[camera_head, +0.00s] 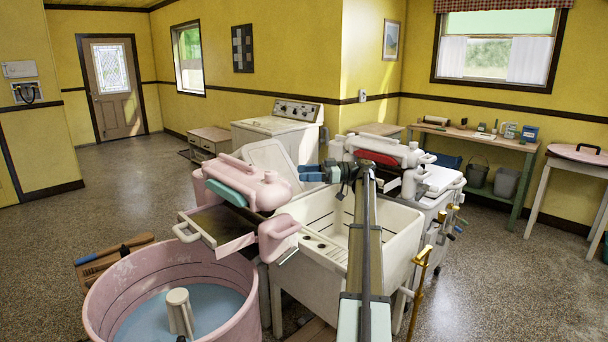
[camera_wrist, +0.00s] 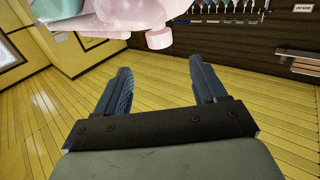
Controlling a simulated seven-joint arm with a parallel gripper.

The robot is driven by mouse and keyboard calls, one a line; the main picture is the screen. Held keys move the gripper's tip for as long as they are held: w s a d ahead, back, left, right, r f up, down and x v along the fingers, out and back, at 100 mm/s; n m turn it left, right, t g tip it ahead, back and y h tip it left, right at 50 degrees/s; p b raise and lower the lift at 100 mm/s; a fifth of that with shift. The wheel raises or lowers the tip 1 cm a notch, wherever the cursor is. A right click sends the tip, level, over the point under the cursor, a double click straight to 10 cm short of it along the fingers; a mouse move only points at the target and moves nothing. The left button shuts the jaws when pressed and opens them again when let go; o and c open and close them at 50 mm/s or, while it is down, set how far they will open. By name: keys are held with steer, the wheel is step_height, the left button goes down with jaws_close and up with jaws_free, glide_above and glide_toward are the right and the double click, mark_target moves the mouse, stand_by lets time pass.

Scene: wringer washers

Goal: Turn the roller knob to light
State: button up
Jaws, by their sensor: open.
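A pink wringer (camera_head: 250,185) with a teal section stands above a pink round tub (camera_head: 165,295), left of centre. It also shows at the top of the wrist view (camera_wrist: 105,18), with a small round pink knob-like part (camera_wrist: 158,38) on its edge. I cannot read any "light" marking or the knob's setting. My gripper (camera_head: 306,172) is just right of the pink wringer, above the white sink. In the wrist view my gripper (camera_wrist: 160,72) has its two dark fingers wide apart, with nothing between them. The knob-like part appears beyond the fingertips, apart from them.
A white double sink (camera_head: 400,232) stands below my gripper. A second, whitish wringer (camera_head: 385,150) with a red part is close behind my arm on the right. A green-legged bench (camera_head: 480,142) stands at the back right. The speckled floor is open at the left.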

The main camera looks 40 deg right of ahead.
steer(key=m+t+h, duration=0.6)
steer(key=m+h, duration=0.6)
steer(key=h, duration=0.5)
glide_toward(268, 173)
steer(key=w+d, duration=0.1)
steer(key=w, duration=0.3)
steer(key=w+d, duration=0.1)
steer(key=w, duration=0.2)
steer(key=w+d+f, duration=0.1)
steer(key=w, duration=0.3)
steer(key=shift+w+f, duration=0.1)
steer(key=shift+w, duration=0.25)
steer(key=shift+c, duration=0.5)
steer(key=c, duration=0.9)
steer(key=shift+o, duration=0.2)
